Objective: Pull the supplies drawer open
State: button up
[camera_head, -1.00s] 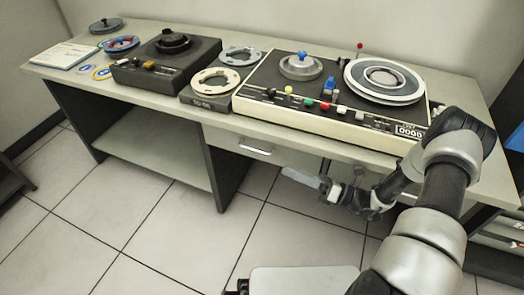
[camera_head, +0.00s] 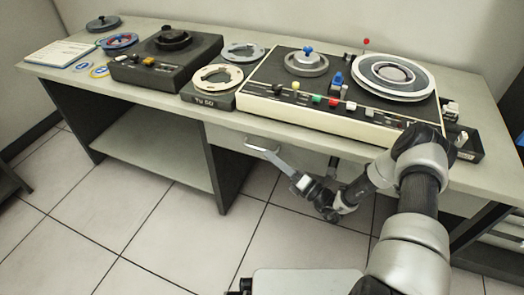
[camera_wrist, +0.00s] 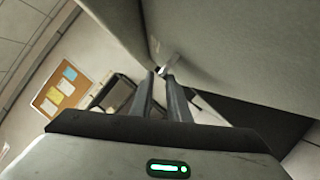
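The supplies drawer is a pale front (camera_head: 228,138) under the desk top, left of centre in the head view; it looks closed. Its bar handle is mostly lost behind my gripper in that view. My gripper (camera_head: 256,147) is at the handle, reaching up and left from below the desk edge. In the wrist view, the two dark fingers (camera_wrist: 161,76) run close together with a narrow gap. A small bright metal piece, likely the handle (camera_wrist: 163,68), shows at their tips against the pale front. I cannot tell whether the fingers grip it.
The desk top (camera_head: 150,107) overhangs just above my gripper, with a tape console (camera_head: 300,123) and a smaller deck (camera_head: 165,72) on it. A dark desk leg panel (camera_head: 226,165) stands left of my gripper. The tiled floor in front is clear.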

aim_at(262, 149)
jog(key=shift+x, duration=2.6)
grip_shut()
jog(key=shift+d, duration=0.1)
